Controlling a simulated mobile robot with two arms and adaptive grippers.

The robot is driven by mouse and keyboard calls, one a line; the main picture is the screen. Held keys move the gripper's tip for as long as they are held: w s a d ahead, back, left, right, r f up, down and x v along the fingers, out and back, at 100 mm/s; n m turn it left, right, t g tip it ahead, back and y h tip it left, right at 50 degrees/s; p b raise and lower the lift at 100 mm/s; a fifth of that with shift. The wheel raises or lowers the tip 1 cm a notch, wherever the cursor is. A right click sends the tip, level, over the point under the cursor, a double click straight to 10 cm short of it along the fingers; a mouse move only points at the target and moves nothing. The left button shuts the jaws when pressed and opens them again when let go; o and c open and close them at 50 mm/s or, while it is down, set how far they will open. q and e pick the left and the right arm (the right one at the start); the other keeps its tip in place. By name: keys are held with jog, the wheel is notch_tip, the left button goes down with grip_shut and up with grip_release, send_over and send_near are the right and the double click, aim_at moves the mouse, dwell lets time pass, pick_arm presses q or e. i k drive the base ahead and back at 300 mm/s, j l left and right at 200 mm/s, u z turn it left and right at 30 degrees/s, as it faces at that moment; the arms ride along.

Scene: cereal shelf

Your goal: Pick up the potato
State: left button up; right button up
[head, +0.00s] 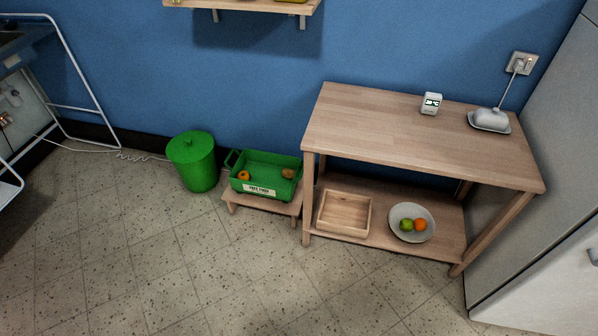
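A green crate (268,160) with a white label stands on a low wooden stool. In its right part lies a small brownish round thing (288,173), which looks like the potato, though it is too small to be sure. An orange fruit (243,175) lies in the left part of the crate. Neither of my grippers shows in the head view.
A wooden table (400,128) with a lower shelf stands right of the crate. The shelf holds an empty wooden tray (322,212) and a bowl (412,237) of fruit. A green bin (193,165) stands left of the crate. The floor in front is clear.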

aim_at(289, 173)
jog(key=i+j+z, duration=0.15)
jog(key=z, duration=0.25)
jog(key=i+j+z, duration=0.1)
jog(key=j+z, duration=0.25)
jog(key=i+j+z, duration=0.1)
jog(key=z, duration=0.3)
jog(key=j+z, duration=0.4)
